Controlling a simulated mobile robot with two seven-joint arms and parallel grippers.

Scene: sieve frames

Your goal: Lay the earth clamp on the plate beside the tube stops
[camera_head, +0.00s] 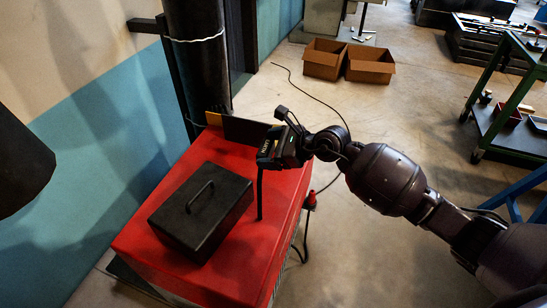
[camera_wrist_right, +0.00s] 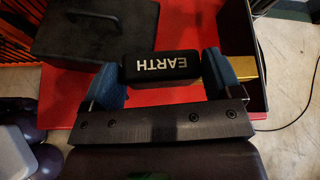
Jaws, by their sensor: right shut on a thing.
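The earth clamp (camera_wrist_right: 160,67) is a black block with white "EARTH" lettering. In the right wrist view it sits between the two blue-padded fingers of my right gripper (camera_wrist_right: 162,75), which is shut on it. In the head view the right gripper (camera_head: 274,151) holds the clamp (camera_head: 266,147) over the back right part of a red top (camera_head: 150,242). A dark strip hangs below the clamp toward the red top. I cannot clearly make out the plate or the tube stops. My left gripper is not in view.
A black lidded box (camera_head: 203,210) with a handle stands on the red top, left of the gripper. A dark upright panel (camera_head: 246,131) and a yellow piece (camera_head: 214,119) are at the back. Cardboard boxes (camera_head: 369,65) lie on the floor beyond. A dark cable crosses the floor.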

